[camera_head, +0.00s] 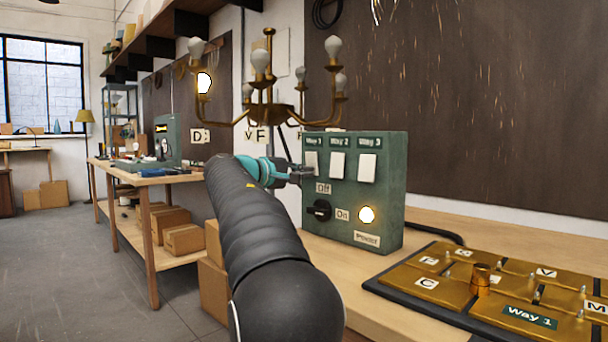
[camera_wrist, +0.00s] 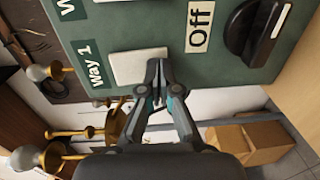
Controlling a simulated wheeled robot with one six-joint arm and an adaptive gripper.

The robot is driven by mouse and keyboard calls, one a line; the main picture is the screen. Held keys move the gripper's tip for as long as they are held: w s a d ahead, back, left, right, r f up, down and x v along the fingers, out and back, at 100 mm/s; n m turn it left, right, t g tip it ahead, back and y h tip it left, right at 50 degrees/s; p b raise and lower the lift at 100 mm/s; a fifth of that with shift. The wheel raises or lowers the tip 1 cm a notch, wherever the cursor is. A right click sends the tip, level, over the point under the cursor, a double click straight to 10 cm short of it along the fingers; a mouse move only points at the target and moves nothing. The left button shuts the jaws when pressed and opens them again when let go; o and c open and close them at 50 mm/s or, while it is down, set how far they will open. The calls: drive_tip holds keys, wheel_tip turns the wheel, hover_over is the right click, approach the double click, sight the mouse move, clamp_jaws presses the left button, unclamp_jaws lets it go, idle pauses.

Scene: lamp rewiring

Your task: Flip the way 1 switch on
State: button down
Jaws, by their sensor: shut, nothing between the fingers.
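The green switch box (camera_head: 382,185) stands on the bench with three white rocker switches under the labels Way 1, Way 2 and Way 3. The way 1 switch (camera_head: 311,162) is the leftmost one. It also shows in the wrist view (camera_wrist: 138,67), beside its Way 1 label. My gripper (camera_head: 304,174) is shut and empty. Its fingertips (camera_wrist: 158,82) are at the lower part of the way 1 switch and partly cover it. I cannot tell whether they touch it or which way the rocker is tilted.
A black knob (camera_head: 319,210) sits below the switches, near Off and On labels. The power lamp (camera_head: 367,214) glows. A brass chandelier (camera_head: 268,107) hangs above, with one bulb (camera_head: 204,83) lit. A brass terminal board (camera_head: 500,285) lies at the right.

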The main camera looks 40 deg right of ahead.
drive_tip(key=s+a+f+b, duration=0.1)
drive_tip(key=a+b, duration=0.1)
drive_tip(key=a, duration=1.1)
drive_tip(key=shift+a+f, duration=0.35)
